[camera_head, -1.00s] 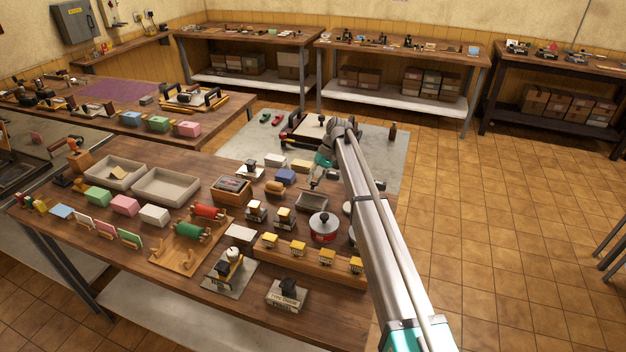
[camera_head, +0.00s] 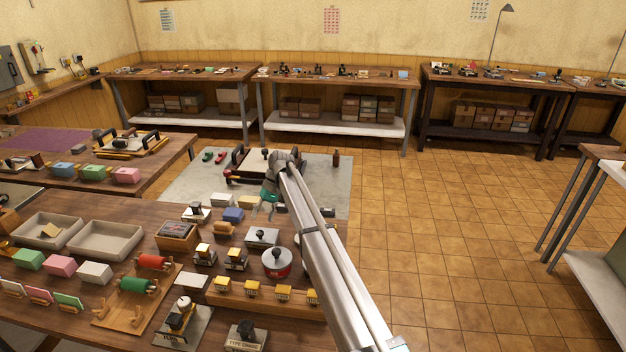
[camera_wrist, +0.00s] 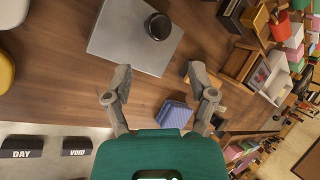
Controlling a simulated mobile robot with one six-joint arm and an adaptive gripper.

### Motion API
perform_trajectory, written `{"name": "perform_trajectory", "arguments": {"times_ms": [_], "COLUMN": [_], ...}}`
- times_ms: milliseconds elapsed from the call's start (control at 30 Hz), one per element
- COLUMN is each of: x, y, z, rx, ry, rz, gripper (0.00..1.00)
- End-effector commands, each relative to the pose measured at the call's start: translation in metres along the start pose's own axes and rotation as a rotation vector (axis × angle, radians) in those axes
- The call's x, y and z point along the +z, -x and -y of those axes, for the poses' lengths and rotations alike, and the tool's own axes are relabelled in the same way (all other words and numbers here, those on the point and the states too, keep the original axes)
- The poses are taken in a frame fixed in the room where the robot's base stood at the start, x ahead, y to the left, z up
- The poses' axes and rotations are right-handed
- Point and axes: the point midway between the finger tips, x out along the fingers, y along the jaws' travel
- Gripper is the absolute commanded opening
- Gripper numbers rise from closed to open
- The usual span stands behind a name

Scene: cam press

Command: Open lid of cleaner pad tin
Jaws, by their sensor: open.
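A flat grey rectangular tin with a round black knob (camera_head: 262,237) stands on the near table; it looks like the cleaner pad tin. Its grey lid (camera_wrist: 118,45) fills the upper middle of the wrist view, and the lid looks in place. My gripper (camera_head: 269,212) is behind and above the tin in the head view. How high the tips are above the lid is hard to tell.
A round red tin with a grey lid (camera_head: 277,264) stands just in front of the grey tin. A blue block (camera_wrist: 174,113) lies near my fingers. Yellow-topped stamps (camera_head: 253,289) stand in a row nearby. Grey trays (camera_head: 105,238) are at the left. Floor is clear at right.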

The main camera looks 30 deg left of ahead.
Motion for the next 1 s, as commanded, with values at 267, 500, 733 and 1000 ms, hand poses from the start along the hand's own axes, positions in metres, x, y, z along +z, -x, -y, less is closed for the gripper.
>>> {"name": "perform_trajectory", "arguments": {"times_ms": [267,500,733,1000], "x": [0.006,0.053,0.142,0.26], "y": [0.001,0.012,0.027,0.035], "z": [-0.005,-0.051,-0.124,-0.2], "rx": [0.003,0.027,0.075,0.141], "ry": [-0.008,-0.077,-0.205,-0.374], "rz": [-0.006,-0.052,-0.132,-0.227], "gripper": [0.73,0.73,0.73,0.73]}}
